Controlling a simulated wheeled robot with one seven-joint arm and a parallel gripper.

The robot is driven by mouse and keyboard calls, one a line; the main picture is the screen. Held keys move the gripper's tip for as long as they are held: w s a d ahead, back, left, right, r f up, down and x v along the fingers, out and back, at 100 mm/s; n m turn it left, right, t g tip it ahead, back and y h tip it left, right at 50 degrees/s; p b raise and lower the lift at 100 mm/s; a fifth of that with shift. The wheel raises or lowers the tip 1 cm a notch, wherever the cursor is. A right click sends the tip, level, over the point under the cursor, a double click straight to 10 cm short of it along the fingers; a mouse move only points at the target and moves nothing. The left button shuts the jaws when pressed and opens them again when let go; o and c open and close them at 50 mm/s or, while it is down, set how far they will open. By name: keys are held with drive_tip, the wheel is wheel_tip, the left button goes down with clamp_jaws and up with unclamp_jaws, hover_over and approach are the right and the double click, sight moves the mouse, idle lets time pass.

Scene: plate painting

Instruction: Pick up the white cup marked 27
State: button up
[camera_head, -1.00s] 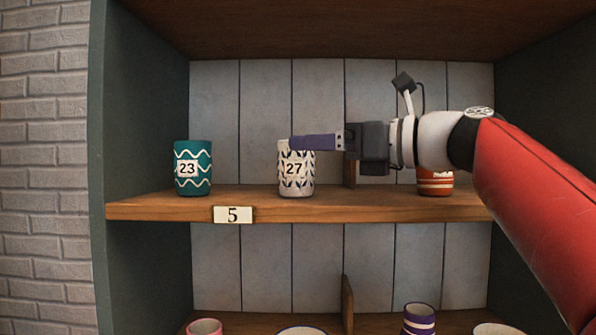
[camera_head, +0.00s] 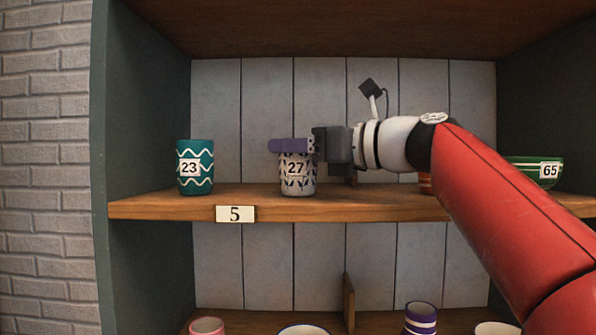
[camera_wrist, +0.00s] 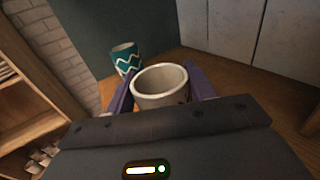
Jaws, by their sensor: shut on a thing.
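The white cup marked 27 (camera_head: 297,175) has a dark leaf pattern and stands upright on the middle shelf (camera_head: 380,206). In the wrist view, the cup (camera_wrist: 160,84) sits between the two purple fingers, with its open rim toward the camera. My gripper (camera_head: 290,146) reaches in from the right, and its fingers are shut on the cup near the rim. My gripper (camera_wrist: 159,92) has one finger on each side of the cup in the wrist view. The cup's base appears to be at shelf level.
A teal cup marked 23 (camera_head: 195,168) stands to the left on the same shelf. An orange cup (camera_head: 425,184) is mostly hidden behind my arm. A green bowl marked 65 (camera_head: 533,172) stands at the right. A low wooden divider (camera_head: 348,303) and several vessels are on the shelf below.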

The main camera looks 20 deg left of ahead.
drive_tip(key=shift+c, duration=0.7)
drive_tip(key=shift+r, duration=0.1)
